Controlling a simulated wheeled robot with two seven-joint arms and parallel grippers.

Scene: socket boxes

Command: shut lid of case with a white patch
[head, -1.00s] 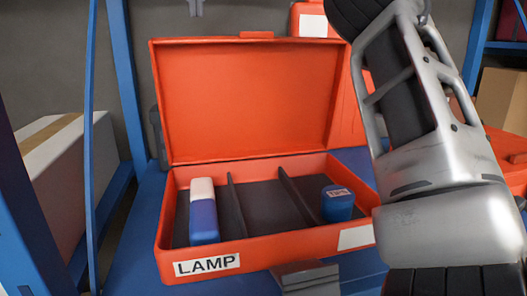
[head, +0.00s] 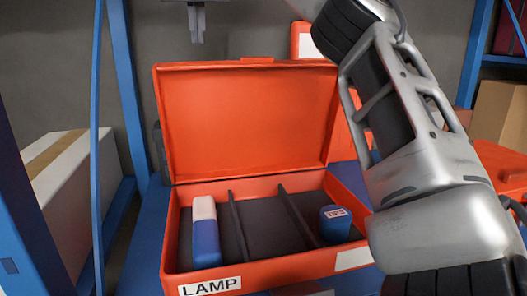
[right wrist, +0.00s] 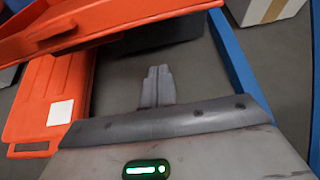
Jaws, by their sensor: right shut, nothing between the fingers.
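The open orange case (head: 290,272) stands on the blue shelf, with a LAMP label and a blank white patch (head: 353,259) on its front. Its lid (head: 250,120) stands upright at the back. Inside, a blue and white item (head: 205,232) lies left and a blue cylinder (head: 335,223) right, with dark dividers between. My right gripper (head: 197,38) is shut and empty, pointing down above the lid's top edge in the head view. Its shut fingers (right wrist: 158,88) also show in the right wrist view, apart from orange case parts. My left gripper is not in view.
Another orange case (head: 306,45) with a white label stands behind the lid; an orange case with a white patch (right wrist: 60,112) shows in the right wrist view. A white carton (head: 75,190) is left, a brown carton (head: 500,115) right. Blue posts (head: 128,90) flank the case.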

